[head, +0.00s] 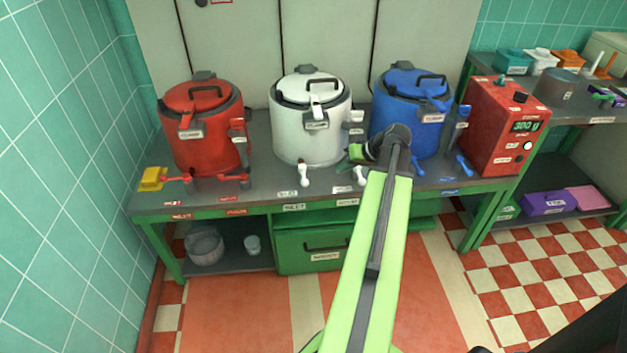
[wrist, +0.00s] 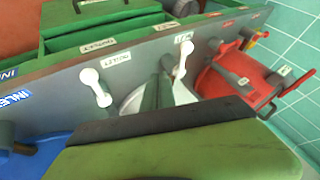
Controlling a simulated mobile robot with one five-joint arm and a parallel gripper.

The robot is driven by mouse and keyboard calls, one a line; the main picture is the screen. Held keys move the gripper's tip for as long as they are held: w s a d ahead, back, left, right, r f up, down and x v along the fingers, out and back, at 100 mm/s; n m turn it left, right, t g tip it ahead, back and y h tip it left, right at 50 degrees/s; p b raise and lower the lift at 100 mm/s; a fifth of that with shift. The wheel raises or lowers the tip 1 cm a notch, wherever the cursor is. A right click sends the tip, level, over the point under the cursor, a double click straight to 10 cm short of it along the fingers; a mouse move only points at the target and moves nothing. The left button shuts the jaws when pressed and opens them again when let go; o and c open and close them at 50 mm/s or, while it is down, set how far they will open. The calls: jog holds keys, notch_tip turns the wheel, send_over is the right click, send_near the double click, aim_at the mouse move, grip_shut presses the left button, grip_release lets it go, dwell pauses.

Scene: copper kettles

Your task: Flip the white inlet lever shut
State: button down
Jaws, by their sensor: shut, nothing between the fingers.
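The white kettle (head: 305,135) stands in the middle of the bench with its lid on. Its white inlet lever (head: 304,174) sticks out at the front, left of the white outlet lever (head: 360,175). In the wrist view, which is turned round, the inlet lever (wrist: 182,62) is on the right and the outlet lever (wrist: 96,88) on the left. My gripper (head: 345,161) is shut and empty, in front of the white kettle's right side. In the wrist view its fingers (wrist: 160,84) lie between the levers, closer to the inlet lever. I cannot tell if they touch it.
A red kettle (head: 190,148) stands left and a blue kettle (head: 408,110) right, close to my arm. A red control box (head: 488,130) stands beyond the blue kettle. A yellow block (head: 152,178) lies at the bench's left end. The front strip carries several labels.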

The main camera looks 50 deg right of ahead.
aim_at(303, 175)
jog(key=shift+f, duration=0.1)
jog(key=b+x, duration=0.8)
jog(key=x, duration=0.3)
jog(key=shift+s+f+b, duration=0.1)
jog(key=shift+f+b, duration=0.05)
jog(key=shift+b, duration=0.25)
jog(key=shift+w+a+r+p, duration=0.75)
jog(key=shift+a+r+p, duration=0.2)
jog(key=shift+a, duration=0.1)
jog(key=shift+w+a, duration=0.35)
jog(key=shift+a, duration=0.05)
